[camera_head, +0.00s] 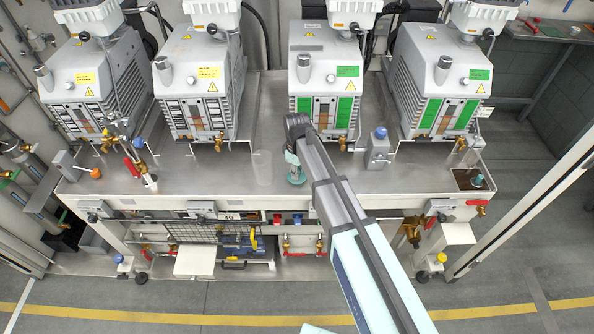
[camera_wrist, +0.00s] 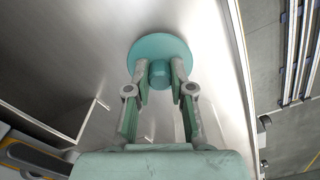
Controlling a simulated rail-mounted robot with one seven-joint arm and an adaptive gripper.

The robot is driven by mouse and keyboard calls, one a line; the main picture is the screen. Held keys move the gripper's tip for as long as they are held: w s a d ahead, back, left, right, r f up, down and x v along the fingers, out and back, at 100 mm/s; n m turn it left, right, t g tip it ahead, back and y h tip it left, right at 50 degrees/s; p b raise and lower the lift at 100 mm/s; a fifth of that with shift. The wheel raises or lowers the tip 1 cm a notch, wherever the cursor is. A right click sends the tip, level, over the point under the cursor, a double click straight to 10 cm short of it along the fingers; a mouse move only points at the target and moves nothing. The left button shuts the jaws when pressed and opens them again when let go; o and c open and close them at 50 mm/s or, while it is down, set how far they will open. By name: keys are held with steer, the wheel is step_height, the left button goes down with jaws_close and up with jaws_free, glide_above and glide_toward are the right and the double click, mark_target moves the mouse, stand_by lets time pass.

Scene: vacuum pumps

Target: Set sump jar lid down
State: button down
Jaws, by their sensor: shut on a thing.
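The sump jar lid (camera_wrist: 146,53) is a teal disc with a round knob, in the upper middle of the wrist view. My gripper (camera_wrist: 160,78) is shut on the knob, with one finger on each side. In the head view the lid (camera_head: 297,179) shows under my gripper (camera_head: 292,160), over the front middle of the steel bench top. I cannot tell whether it touches the steel. A faint, clear jar (camera_head: 262,167) stands upright just left of the lid.
Several grey vacuum pumps (camera_head: 205,85) line the back of the steel bench (camera_head: 220,188). A dark recess (camera_head: 463,178) is at the right end. Bare steel lies left of the jar.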

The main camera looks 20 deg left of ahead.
steer(key=shift+f, duration=0.2)
stand_by(0.4)
steer(key=c, duration=0.9)
jaws_free()
steer(key=shift+c, duration=0.2)
steer(key=shift+c, duration=0.3)
steer(key=c, duration=0.3)
steer(key=shift+c, duration=0.2)
steer(key=shift+r, duration=0.15)
steer(key=shift+r+p, duration=0.3)
steer(key=shift+r, duration=0.3)
